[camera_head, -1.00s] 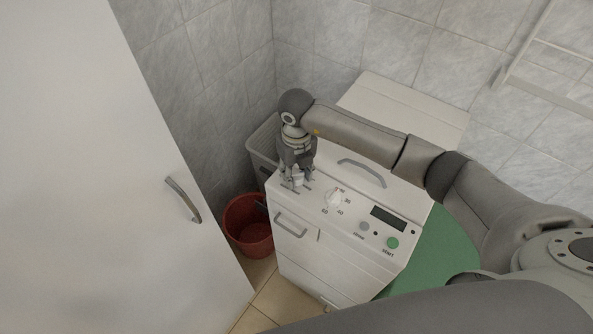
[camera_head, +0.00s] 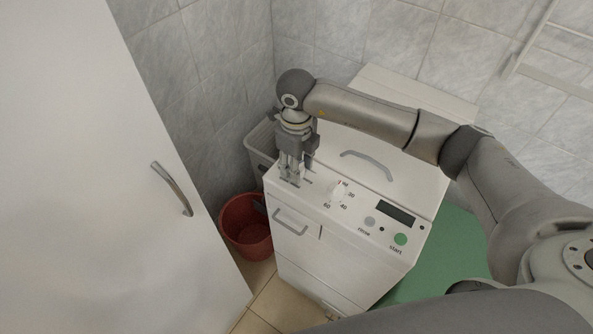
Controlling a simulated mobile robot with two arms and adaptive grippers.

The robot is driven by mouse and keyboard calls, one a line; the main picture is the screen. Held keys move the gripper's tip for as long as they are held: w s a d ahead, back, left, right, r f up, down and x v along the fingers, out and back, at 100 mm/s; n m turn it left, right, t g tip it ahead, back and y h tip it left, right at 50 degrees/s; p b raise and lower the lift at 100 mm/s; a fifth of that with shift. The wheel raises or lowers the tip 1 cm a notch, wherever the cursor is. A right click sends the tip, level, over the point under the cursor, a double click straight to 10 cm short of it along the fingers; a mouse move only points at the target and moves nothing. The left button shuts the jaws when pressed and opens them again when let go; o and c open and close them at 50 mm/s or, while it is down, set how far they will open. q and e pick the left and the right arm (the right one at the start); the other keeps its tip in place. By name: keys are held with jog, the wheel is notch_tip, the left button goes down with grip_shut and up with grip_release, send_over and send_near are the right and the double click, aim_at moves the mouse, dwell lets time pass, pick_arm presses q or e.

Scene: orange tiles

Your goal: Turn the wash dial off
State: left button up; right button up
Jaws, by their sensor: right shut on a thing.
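The washing machine (camera_head: 300,245) is white, with a control panel on its sloped top edge. My right gripper (camera_head: 291,178) points down onto the left end of the panel, where the wash dial sits. Its fingers are shut on the wash dial, which they and the hand mostly hide. A second white dial (camera_head: 337,193) with numbers around it is to the right of the gripper, clear of the fingers. My left gripper is not in view.
A dark display (camera_head: 396,214), a grey button (camera_head: 370,222) and a green start button (camera_head: 400,239) are on the panel's right. A red bucket (camera_head: 246,228) and grey basket (camera_head: 257,148) stand left of the machine. A white door (camera_head: 90,200) fills the left.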

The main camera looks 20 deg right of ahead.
jog(key=n+b, duration=0.3)
jog(key=b, duration=0.1)
jog(key=shift+f+n, duration=0.15)
jog(key=shift+n, duration=0.15)
jog(key=shift+n+b, duration=0.6)
jog(key=shift+n, duration=0.1)
jog(key=shift+r, duration=0.2)
jog(key=o, duration=1)
jog(key=shift+o, duration=0.2)
notch_tip(320, 180, up, 12)
jog(key=shift+f, duration=0.1)
